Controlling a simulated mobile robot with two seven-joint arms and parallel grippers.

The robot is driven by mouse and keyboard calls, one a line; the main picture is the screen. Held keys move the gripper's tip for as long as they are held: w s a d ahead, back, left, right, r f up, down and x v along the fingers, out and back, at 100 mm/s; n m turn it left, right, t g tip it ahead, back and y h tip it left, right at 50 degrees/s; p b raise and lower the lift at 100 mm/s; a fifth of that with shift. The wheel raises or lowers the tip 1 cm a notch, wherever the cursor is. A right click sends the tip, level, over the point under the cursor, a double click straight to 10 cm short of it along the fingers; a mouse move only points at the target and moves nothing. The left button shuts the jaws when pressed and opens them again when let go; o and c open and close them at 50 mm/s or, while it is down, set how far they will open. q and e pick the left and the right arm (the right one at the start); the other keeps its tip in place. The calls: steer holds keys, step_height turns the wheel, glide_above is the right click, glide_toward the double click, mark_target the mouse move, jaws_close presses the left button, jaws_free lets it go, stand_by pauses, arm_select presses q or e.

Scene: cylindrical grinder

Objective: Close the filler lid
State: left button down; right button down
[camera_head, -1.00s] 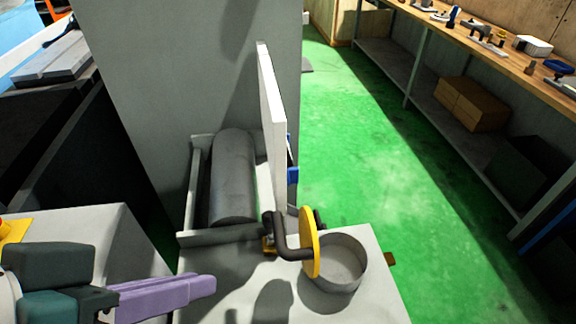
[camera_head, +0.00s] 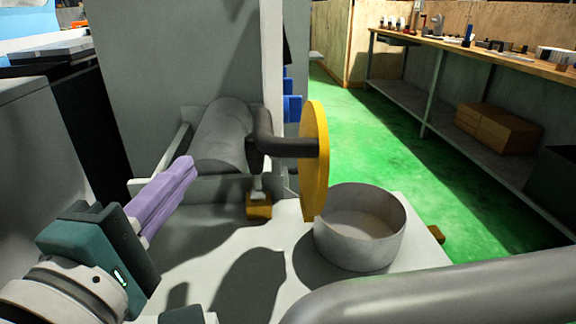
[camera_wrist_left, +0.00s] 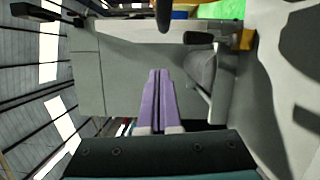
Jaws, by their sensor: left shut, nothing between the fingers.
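The filler lid is a yellow disc (camera_head: 314,160) on a bent black hinge arm (camera_head: 265,140), standing upright on edge, so it is open. The round grey filler neck (camera_head: 360,228) is just right of it, uncovered. The hinge arm rises from a small yellow-brown block (camera_head: 259,206), which seems to show in the left wrist view (camera_wrist_left: 246,39). My left gripper (camera_head: 188,163) has purple fingers, shut and empty, left of the hinge arm and apart from the lid. Its fingers also show in the left wrist view (camera_wrist_left: 158,73). My right gripper is out of view.
A grey cylinder (camera_head: 222,135) lies in a recess behind the hinge, beside an upright pale panel (camera_head: 271,80). My grey arm link crosses the lower right. A workbench (camera_head: 480,60) stands beyond clear green floor (camera_head: 385,140).

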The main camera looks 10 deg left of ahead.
arm_select(q)
steer(key=w+d+n, duration=0.1)
steer(key=w+d, duration=0.1)
steer(key=w, duration=0.9)
steer(key=shift+d+f+y, duration=0.2)
steer(key=shift+d+y, duration=0.1)
steer(key=shift+d, duration=0.05)
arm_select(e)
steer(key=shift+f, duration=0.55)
